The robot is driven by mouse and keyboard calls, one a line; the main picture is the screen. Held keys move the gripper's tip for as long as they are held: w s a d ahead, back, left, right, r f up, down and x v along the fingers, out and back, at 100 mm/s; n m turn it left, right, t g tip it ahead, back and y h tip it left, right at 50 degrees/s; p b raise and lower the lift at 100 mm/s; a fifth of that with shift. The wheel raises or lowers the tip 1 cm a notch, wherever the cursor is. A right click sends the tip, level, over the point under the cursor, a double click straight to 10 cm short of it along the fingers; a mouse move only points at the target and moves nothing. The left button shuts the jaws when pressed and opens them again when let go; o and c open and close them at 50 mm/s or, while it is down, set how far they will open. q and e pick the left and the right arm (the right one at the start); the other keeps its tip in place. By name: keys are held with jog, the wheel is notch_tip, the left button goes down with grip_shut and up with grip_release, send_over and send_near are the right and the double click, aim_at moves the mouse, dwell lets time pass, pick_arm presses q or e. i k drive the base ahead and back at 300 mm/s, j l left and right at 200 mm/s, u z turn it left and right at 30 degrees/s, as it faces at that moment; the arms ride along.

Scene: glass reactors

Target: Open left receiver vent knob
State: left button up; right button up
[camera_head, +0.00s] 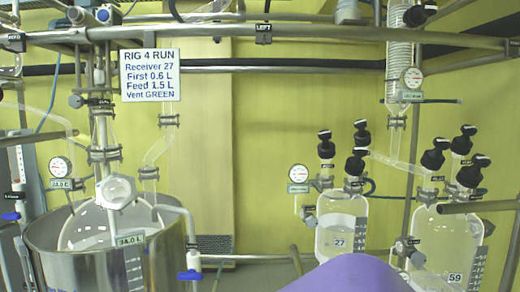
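The left receiver (341,228) is a clear glass vessel with a "27" tag, low and right of centre. Several black knobs stand on its top: one at the left (326,149), one upper right (362,137) and one lower right (355,165). The small tags beside them are too small to read, so I cannot tell which is the vent knob or whether it is open. A purple rounded shape (352,275) covers the receiver's lower part. Neither of my grippers is in view.
A second receiver (447,242) tagged "59" stands at the right with similar black knobs. A steel vessel (105,260) is at the left. A "RIG 4 RUN" sign (150,75) hangs from a metal rail (270,32). A round gauge (298,173) sits just left of the left receiver.

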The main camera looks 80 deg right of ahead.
aim_at(327, 135)
jog(key=z, duration=3.05)
